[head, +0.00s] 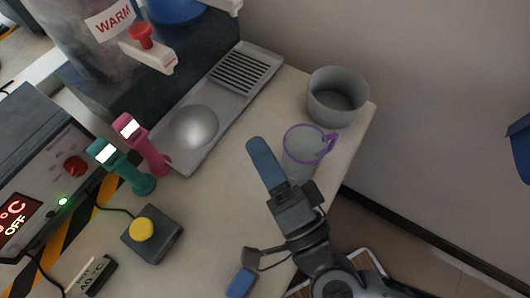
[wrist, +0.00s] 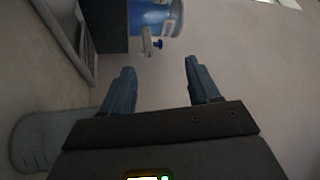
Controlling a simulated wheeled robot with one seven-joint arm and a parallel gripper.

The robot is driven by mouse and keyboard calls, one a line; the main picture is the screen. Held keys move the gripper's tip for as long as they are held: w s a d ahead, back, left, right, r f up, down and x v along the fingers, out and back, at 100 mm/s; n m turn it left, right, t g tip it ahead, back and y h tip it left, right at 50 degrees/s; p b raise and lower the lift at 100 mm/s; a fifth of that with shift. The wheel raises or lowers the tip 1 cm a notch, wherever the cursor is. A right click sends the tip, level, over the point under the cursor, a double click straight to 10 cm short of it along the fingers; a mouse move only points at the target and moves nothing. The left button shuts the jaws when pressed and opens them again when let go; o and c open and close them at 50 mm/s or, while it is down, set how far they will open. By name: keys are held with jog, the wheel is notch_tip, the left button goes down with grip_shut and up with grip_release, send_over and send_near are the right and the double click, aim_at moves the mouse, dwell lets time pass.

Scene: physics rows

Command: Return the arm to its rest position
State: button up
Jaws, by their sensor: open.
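My gripper (head: 265,160) is above the right part of the counter in the head view, with one blue finger clearly showing. In the wrist view my gripper (wrist: 160,78) has two blue fingers spread apart with nothing between them. A clear cup with a purple rim (head: 328,146) stands just right of the finger in the head view, partly hidden behind my gripper. I cannot tell from the head view how high the finger is above the counter.
A grey pot (head: 337,107) stands near the counter's right edge. A drip tray (head: 195,128) lies under the dispenser with a red tap (head: 141,36). Pink (head: 148,150) and teal (head: 122,170) handled devices, a yellow button (head: 142,229) and a temperature box (head: 40,165) are at left.

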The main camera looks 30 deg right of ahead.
jog(key=shift+d, duration=0.1)
dwell(0.3)
jog(key=s+d+n+g, duration=0.2)
jog(key=s+d+n, duration=0.1)
jog(key=s, duration=0.3)
jog(key=s+d+n+g, duration=0.2)
jog(key=s+d+n, duration=0.2)
jog(key=s+n, duration=0.2)
jog(key=s+d+n+g+h, duration=0.1)
jog(key=s+d+n, duration=0.3)
jog(key=s, duration=0.4)
jog(key=shift+r+n+g, duration=0.3)
jog(key=shift+n+g, duration=0.2)
jog(key=shift+n, duration=0.1)
jog(key=shift+d, duration=0.1)
